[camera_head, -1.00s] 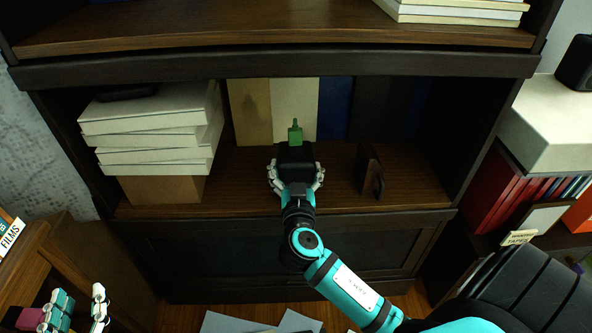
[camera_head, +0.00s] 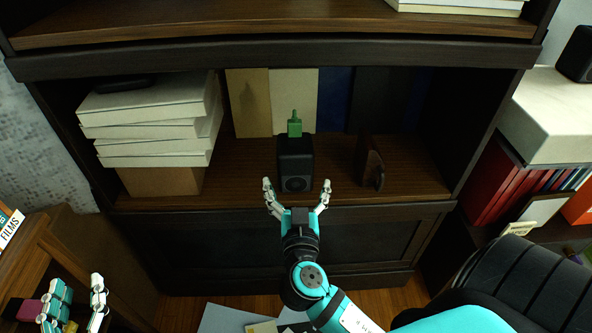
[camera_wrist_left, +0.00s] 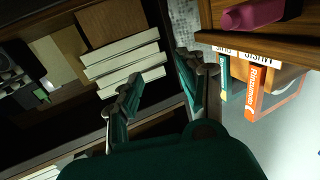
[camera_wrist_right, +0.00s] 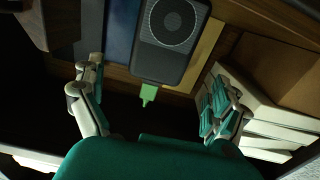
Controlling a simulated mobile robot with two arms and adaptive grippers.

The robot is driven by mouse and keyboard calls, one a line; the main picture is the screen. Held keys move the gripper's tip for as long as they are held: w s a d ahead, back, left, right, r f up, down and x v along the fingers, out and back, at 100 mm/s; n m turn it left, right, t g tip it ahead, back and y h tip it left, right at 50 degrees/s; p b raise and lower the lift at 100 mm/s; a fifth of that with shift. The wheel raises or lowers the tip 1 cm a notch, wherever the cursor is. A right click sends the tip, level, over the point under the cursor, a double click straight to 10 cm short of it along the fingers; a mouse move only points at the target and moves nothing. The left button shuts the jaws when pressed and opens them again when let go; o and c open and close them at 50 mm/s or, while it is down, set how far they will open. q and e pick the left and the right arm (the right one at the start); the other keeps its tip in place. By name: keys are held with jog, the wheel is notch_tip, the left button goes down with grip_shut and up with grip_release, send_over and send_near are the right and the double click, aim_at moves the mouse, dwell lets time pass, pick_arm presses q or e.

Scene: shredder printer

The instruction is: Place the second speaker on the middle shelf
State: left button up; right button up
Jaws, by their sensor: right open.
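A small black speaker (camera_head: 296,165) stands upright on the middle shelf (camera_head: 235,185), near its front edge, its round driver facing me. It also shows in the right wrist view (camera_wrist_right: 170,38). My right gripper (camera_head: 297,190) is open and empty just in front of the speaker, with a small gap to it. My left gripper (camera_head: 75,303) is at the lower left of the head view, beside the wooden unit. Its fingers also show in the left wrist view (camera_wrist_left: 160,85), spread apart with nothing between them. Another black speaker (camera_head: 577,54) stands at the right edge on a pale box.
A stack of white boxes (camera_head: 150,125) fills the shelf's left side. A green object (camera_head: 294,123) shows behind the speaker's top. A dark wooden bookend-like piece (camera_head: 369,163) stands to its right. The shelf's right end is clear.

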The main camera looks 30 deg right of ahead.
jog(key=s+a+n+t+y, duration=0.1)
jog(key=a+n+y, duration=0.5)
jog(key=a+y, duration=0.25)
pick_arm(q)
jog(key=shift+w+d+r+t+h, duration=0.1)
jog(key=shift+r+t+h, duration=0.1)
jog(key=shift+r, duration=0.25)
jog(key=shift+d+r+t+h, duration=0.1)
jog(key=shift+r+t, duration=0.1)
jog(key=shift+r, duration=0.2)
pick_arm(e)
jog(key=s+a+r+n+t+y, duration=0.1)
jog(key=a+r+n+t+y, duration=0.1)
jog(key=a+r+y, duration=0.3)
jog(key=shift+s+a+r+n+y, duration=0.25)
jog(key=shift+a+r+n+y, duration=0.1)
jog(key=shift+r+n, duration=0.2)
jog(key=shift+f, duration=0.1)
